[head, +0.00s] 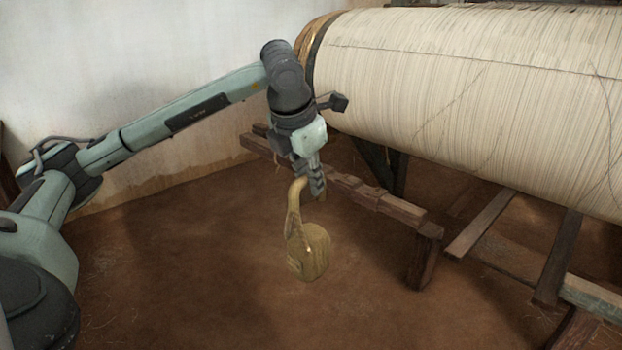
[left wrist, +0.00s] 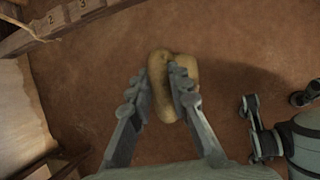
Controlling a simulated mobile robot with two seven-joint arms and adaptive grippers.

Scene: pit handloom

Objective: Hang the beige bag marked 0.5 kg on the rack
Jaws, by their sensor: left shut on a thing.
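The beige bag (head: 308,252) hangs from my left gripper (head: 318,182) in the head view, with its strap loop (head: 294,205) rising to the fingers. The bag is in the air above the earth floor, and any weight mark on it is too small to read. In the left wrist view the bag (left wrist: 172,72) shows beyond and between the fingers of my left gripper (left wrist: 163,90). A wooden beam that looks like the rack (head: 375,198) runs low behind the gripper; the bag is apart from it. It also shows at the upper left of the wrist view (left wrist: 70,22), with numbers 2 and 3.
A large roller wound with pale warp threads (head: 470,95) fills the upper right. A short wooden post (head: 424,257) and several timbers stand below it. A plastered wall (head: 130,75) is behind my left arm. The floor (head: 200,270) around the bag is clear.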

